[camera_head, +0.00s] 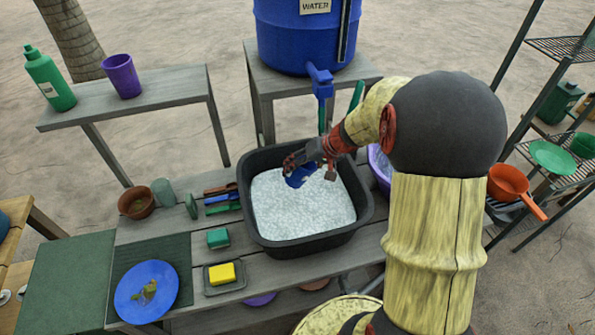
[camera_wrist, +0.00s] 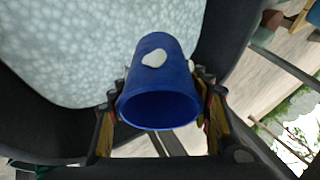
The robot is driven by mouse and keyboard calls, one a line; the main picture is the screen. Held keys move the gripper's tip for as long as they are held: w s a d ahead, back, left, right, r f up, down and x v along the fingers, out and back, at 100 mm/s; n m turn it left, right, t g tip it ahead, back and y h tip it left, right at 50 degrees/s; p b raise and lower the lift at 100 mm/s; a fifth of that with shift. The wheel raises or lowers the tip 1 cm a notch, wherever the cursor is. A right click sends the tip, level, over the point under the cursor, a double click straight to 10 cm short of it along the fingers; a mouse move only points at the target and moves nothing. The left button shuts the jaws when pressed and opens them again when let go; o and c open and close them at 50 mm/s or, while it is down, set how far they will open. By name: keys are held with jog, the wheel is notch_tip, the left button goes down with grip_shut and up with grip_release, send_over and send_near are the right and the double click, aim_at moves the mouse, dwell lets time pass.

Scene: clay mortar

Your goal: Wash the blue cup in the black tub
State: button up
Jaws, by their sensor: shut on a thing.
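The blue cup (camera_wrist: 160,75) is between the fingers of my gripper (camera_wrist: 160,110) in the wrist view, its open mouth toward the camera. A white patch of suds clings to its side. In the head view my gripper (camera_head: 312,163) is over the far part of the black tub (camera_head: 352,232), and a bit of the blue cup (camera_head: 298,178) shows below it at the suds. The tub is full of white foam (camera_head: 300,210). Whether the cup's lower end is in the foam cannot be told.
A blue water barrel (camera_head: 300,35) with a tap stands behind the tub. Left of the tub are brushes (camera_head: 220,198), a green sponge (camera_head: 218,238), a yellow sponge (camera_head: 222,273) and a dirty blue plate (camera_head: 147,290). A purple basin (camera_head: 379,165) is right of the tub.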

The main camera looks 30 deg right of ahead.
notch_tip(320, 180, up, 8)
jog(key=p, duration=0.4)
dwell(0.3)
jog(key=shift+r, duration=0.15)
dwell(0.9)
